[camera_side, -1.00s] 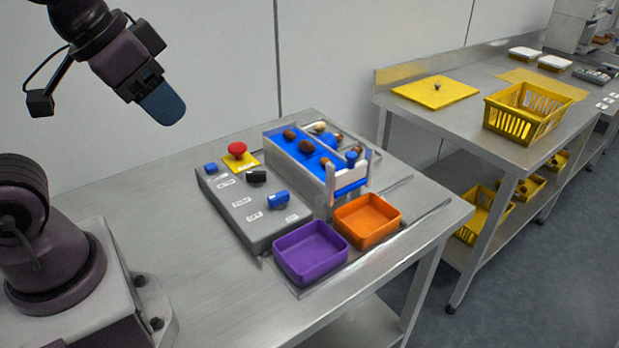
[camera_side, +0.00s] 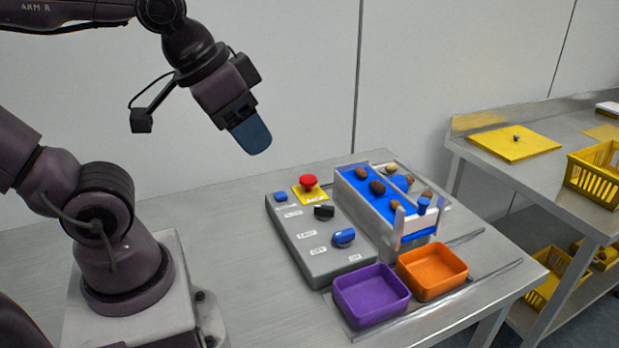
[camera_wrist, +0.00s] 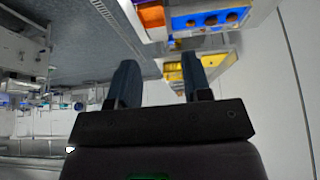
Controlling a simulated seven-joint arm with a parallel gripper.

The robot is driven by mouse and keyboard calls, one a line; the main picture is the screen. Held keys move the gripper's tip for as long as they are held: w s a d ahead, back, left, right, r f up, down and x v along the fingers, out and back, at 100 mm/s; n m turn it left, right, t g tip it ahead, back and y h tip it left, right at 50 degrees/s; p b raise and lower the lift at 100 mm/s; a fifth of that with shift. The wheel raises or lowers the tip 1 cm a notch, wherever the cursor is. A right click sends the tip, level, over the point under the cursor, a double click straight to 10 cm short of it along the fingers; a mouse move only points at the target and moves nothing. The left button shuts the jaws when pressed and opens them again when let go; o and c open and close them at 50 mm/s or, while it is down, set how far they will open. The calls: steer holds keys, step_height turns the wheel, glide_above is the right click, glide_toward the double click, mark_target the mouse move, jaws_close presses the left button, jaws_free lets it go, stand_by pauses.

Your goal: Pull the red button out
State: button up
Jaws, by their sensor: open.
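The red button (camera_side: 309,181) is a mushroom-shaped knob on a yellow plate at the far end of the grey control box (camera_side: 312,258). It stands upright, and I cannot tell from its height whether it is pressed in or out. My gripper (camera_side: 252,138) hangs in the air above and to the left of the button, tilted and well apart from it. In the wrist view my gripper (camera_wrist: 159,60) shows two dark fingers spread apart with nothing between them. I cannot make out the button in the wrist view.
The control box also carries a black knob (camera_side: 324,211), a blue knob (camera_side: 344,237) and a blue button (camera_side: 281,197). A blue-floored channel (camera_side: 365,205) with dates stands to its right. Purple (camera_side: 371,312) and orange (camera_side: 432,288) trays sit in front. The steel table is clear at left.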

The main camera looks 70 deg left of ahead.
steer(key=o, duration=0.3)
steer(key=shift+o, duration=1.4)
steer(key=shift+w+a+f+n+g, duration=0.25)
steer(key=shift+a+f, duration=0.1)
steer(key=shift+f, duration=0.1)
steer(key=shift+w+a+f+n+g, duration=0.15)
steer(key=shift+a+f+g, duration=0.1)
steer(key=shift+a+f, duration=0.15)
steer(key=n+g, duration=0.5)
steer(key=n, duration=0.5)
glide_above(308, 177)
steer(key=shift+f, duration=7.1)
step_height(308, 177, down, 12)
steer(key=shift+r, duration=0.1)
